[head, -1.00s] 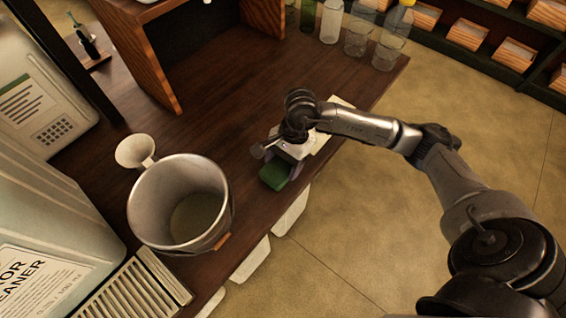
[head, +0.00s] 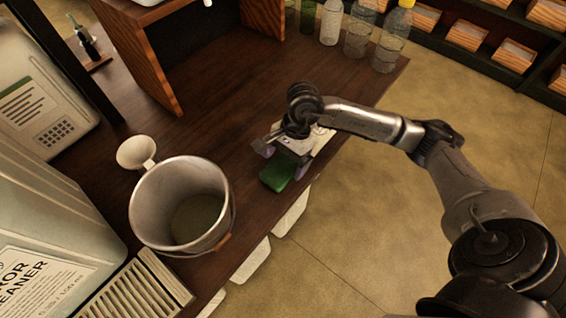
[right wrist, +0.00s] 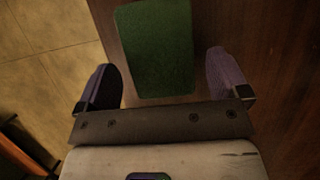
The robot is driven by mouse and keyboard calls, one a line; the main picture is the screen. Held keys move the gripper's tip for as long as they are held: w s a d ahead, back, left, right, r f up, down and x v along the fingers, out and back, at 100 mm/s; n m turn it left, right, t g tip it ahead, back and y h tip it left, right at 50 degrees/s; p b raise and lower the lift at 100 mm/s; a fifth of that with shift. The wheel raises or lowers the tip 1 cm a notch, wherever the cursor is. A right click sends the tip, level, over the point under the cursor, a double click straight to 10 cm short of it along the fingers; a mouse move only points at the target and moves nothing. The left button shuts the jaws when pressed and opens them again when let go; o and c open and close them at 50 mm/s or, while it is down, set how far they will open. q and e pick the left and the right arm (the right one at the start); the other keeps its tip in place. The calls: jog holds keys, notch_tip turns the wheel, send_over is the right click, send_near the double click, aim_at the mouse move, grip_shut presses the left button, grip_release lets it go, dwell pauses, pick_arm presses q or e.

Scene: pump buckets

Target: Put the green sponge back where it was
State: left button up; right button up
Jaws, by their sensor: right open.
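The green sponge (head: 278,177) lies flat on the dark wooden counter near its front edge, right of the metal bucket. In the right wrist view the sponge (right wrist: 155,48) sits ahead of and between the two purple-grey fingers. My right gripper (head: 286,164) is open just above and behind the sponge, with visible gaps between the sponge and both fingers in the right wrist view (right wrist: 165,80). I cannot tell whether the fingers touch the counter. My left gripper is not in view.
A metal bucket (head: 181,204) stands on the counter with a white funnel-like cup (head: 136,152) behind it. A slatted grate (head: 140,292) and large cleaner canisters (head: 45,235) are at left. Bottles and glass jars (head: 388,53) stand at the far end. The counter behind the sponge is clear.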

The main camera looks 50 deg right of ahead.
jog(key=p+v, duration=0.2)
jog(key=v, duration=0.8)
jog(key=shift+d, duration=0.1)
jog(key=shift+w+r, duration=0.1)
